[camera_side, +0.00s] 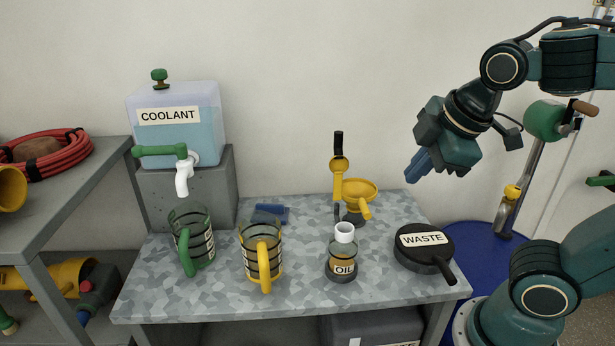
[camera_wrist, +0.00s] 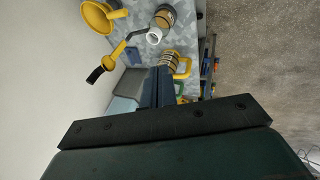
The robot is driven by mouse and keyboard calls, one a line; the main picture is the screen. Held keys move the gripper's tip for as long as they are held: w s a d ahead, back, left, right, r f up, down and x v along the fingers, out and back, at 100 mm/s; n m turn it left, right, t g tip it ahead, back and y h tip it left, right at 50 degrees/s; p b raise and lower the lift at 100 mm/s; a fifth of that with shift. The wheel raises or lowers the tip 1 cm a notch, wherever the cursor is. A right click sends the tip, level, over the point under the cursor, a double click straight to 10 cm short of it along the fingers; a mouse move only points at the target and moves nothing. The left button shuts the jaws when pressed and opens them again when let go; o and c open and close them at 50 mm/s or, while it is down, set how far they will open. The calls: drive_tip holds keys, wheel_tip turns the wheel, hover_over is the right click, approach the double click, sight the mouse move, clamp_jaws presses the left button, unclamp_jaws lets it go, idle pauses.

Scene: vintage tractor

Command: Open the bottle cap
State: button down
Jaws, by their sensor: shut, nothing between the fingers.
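The oil bottle (camera_side: 343,262) stands upright on the grey mottled table, with a white cap (camera_side: 344,232) on top. In the wrist view the bottle (camera_wrist: 165,16) shows near the top, its white cap (camera_wrist: 154,36) toward the camera. My gripper (camera_side: 412,178) is above the right part of the table, up and to the right of the bottle and apart from it. Its blue fingers (camera_wrist: 157,84) are together with nothing between them. No part of the bottle is hidden by the gripper in the side view.
A yellow funnel (camera_side: 358,190) with a black-handled stand is behind the bottle. A yellow-handled jug (camera_side: 247,262) and a green-handled jug (camera_side: 184,250) stand left. A black waste pan (camera_side: 410,254) lies right. The coolant tank (camera_side: 205,125) is on a grey block at back left.

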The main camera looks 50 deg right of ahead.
drive_tip(key=shift+s+a+f+m+y, duration=0.25)
drive_tip(key=shift+s+m, duration=0.4)
drive_tip(key=shift+m, duration=0.8)
drive_tip(key=shift+s+a+f+m+y, duration=0.2)
drive_tip(key=shift+s+m, duration=0.5)
drive_tip(key=shift+m, duration=0.7)
drive_tip(key=shift+s+a+f+m+y, duration=0.25)
drive_tip(key=shift+s+m, duration=0.4)
drive_tip(key=shift+m, duration=0.8)
drive_tip(key=shift+r, duration=0.1)
